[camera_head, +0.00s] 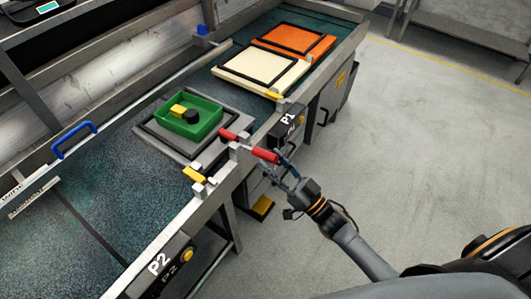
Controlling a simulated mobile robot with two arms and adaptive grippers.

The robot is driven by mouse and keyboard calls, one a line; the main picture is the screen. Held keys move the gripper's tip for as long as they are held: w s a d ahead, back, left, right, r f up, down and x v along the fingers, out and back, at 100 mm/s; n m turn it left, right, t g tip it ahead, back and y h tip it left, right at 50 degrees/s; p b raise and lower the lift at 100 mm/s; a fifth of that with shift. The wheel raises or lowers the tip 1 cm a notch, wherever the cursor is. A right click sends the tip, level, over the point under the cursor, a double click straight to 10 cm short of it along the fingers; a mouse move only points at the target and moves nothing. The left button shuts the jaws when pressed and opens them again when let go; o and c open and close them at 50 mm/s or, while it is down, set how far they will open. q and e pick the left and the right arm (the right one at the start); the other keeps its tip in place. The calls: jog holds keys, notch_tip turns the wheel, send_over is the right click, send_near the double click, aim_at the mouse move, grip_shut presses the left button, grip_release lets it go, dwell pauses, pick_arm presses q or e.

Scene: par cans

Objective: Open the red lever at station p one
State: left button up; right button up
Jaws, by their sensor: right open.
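The red lever (265,154) is at the front rail of the workbench, just below the black P1 sign (287,127). Its red bar slants down to the right, with a second red part (228,135) on the inner side of the rail. My right gripper (284,168) is open at the lever's outer, right-hand end, very close to it. I cannot tell whether its fingers touch the lever. My left gripper is not in view.
A green tray (208,119) holding a yellow and a black piece sits on a grey plate behind the lever. Cream (248,77) and orange (312,42) panels lie farther back. A P2 sign (159,265) is at the near left. Open floor (420,150) lies right.

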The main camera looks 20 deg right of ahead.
aim_at(266, 155)
jog(key=shift+x, duration=1.5)
jog(key=shift+c, duration=0.2)
grip_shut()
